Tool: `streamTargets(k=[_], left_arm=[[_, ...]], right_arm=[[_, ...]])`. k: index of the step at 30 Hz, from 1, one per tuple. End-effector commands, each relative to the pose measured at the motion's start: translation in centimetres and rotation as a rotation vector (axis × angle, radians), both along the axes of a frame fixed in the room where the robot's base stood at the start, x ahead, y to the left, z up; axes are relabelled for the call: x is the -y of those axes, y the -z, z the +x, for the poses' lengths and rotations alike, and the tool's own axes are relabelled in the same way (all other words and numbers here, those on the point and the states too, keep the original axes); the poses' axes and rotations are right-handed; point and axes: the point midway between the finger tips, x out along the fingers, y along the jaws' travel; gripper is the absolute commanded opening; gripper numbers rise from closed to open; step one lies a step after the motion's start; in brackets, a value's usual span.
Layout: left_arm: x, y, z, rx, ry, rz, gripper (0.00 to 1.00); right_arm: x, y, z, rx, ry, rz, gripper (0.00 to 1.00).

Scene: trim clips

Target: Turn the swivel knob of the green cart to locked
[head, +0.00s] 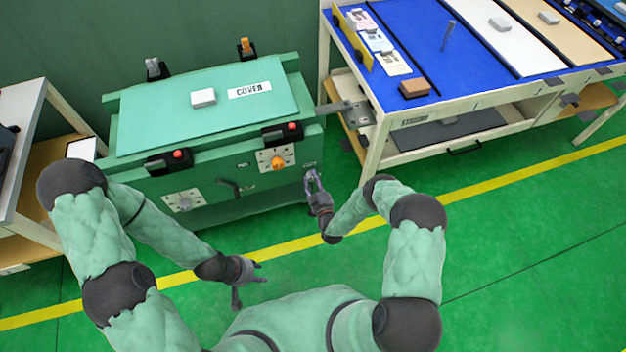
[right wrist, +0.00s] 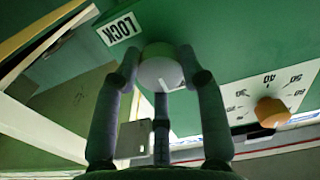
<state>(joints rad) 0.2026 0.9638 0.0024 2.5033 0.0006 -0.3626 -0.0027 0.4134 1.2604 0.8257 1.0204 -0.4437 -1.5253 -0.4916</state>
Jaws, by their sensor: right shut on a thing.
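The green cart (head: 206,107) stands against the wall, with a white block and a "COVER" label on its top. A pale round swivel knob (right wrist: 160,67) shows on its front face in the right wrist view, beside a label reading "LOCK" (right wrist: 120,29), seen upside down. My right gripper (head: 312,180) is at the right end of the cart's front. In the right wrist view its fingers (right wrist: 158,80) are closed around the knob. The knob's exact setting is unclear. My left gripper (head: 254,283) is open and empty above the floor, clear of the cart.
An orange knob on a dial plate (head: 277,160) sits left of my right gripper. A dark handle (head: 229,187) and black clips with red buttons (head: 281,134) are nearby. A blue-topped workbench (head: 440,60) stands close at the right. The floor in front is clear.

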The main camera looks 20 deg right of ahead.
Motion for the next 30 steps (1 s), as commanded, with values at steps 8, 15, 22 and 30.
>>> streamTargets(k=[8, 15, 22, 30], left_arm=[[0.0, -0.02, 0.0, 0.0, 0.0, 0.0, 0.4], [0.0, -0.02, 0.0, 0.0, 0.0, 0.0, 0.4], [0.0, -0.03, 0.0, 0.0, 0.0, 0.0, 0.4], [0.0, -0.03, 0.0, 0.0, 0.0, 0.0, 0.4]], right_arm=[[-0.07, -0.23, 0.11, 0.005, -0.003, 0.044, 0.08], [-0.05, -0.28, 0.13, 0.001, -0.004, 0.191, 0.08], [0.02, -0.33, 0.15, -0.005, -0.004, 0.401, 0.08], [0.15, -0.37, 0.23, -0.011, -0.004, 0.657, 0.08]])
